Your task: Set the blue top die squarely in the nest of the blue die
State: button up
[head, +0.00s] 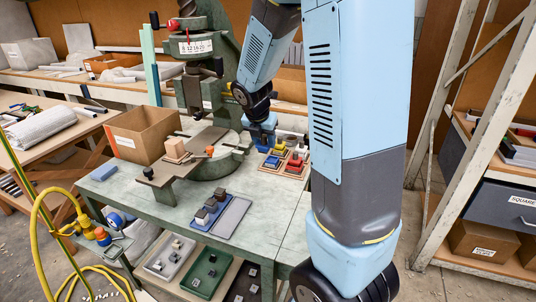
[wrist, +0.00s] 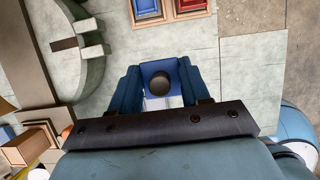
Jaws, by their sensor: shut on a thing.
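My gripper (wrist: 160,99) is shut on the blue top die (wrist: 160,72), a blue block with a round dark hole in the face toward the wrist camera. A finger lies along each side of it. In the head view my gripper (head: 262,137) hangs over the bench, just behind and left of the dies; the held die is hard to make out there. The blue die (wrist: 147,9) stands at the top edge of the wrist view, ahead of the held die and apart from it, partly cut off. It also shows in the head view (head: 271,162).
A red die (head: 294,166) stands right of the blue one, with a yellow die (head: 279,151) behind. The green fly press (head: 215,150) rises left of my gripper. Bare bench lies in front.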

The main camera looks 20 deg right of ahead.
jog(key=w+d+f, duration=0.2)
jog(key=w, duration=0.1)
jog(key=w+d+f, duration=0.5)
jog(key=w+f, duration=0.1)
jog(key=w, duration=0.1)
jog(key=shift+d+f, duration=0.2)
jog(key=shift+w+d+f, duration=0.4)
jog(key=shift+w+f, duration=0.1)
jog(key=shift+f, duration=1.75)
jog(key=o, duration=1.2)
jog(key=shift+f, duration=0.1)
